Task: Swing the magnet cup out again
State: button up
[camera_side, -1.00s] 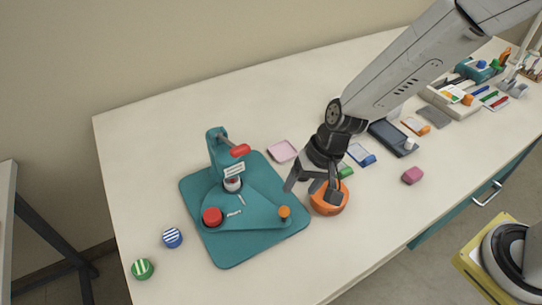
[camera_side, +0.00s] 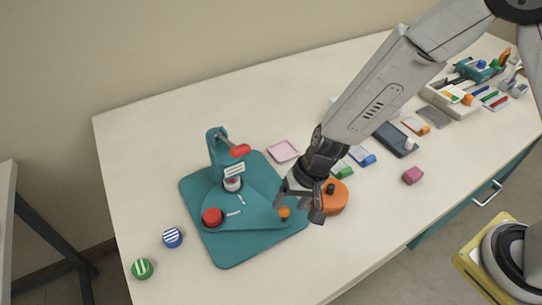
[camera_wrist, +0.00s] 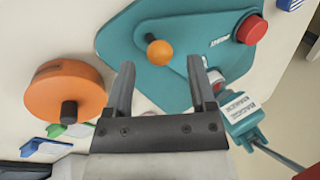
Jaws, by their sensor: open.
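The teal badge press (camera_side: 247,252) stands on the table with a swing plate on its base. A red round cup or disc (camera_side: 212,216) sits at the plate's left, and a second, whitish cup (camera_side: 232,184) is under the press head (camera_side: 217,150). I cannot tell which is the magnet cup; the lettering is too small. The plate's orange knob (camera_side: 284,212) is at its right end; it also shows in the wrist view (camera_wrist: 159,52). My gripper (camera_side: 299,213) is open and empty beside the knob. In the wrist view the knob appears between and beyond my fingertips (camera_wrist: 162,65).
An orange round tool with a dark knob (camera_side: 334,199) stands close right of my gripper. A red lever handle (camera_side: 240,151) juts from the press. Striped blue (camera_side: 172,238) and green (camera_side: 142,269) discs lie at left, a pink pad (camera_side: 282,151) behind.

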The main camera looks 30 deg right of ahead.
jog(key=shift+x, duration=1.1)
grip_shut()
dwell(0.8)
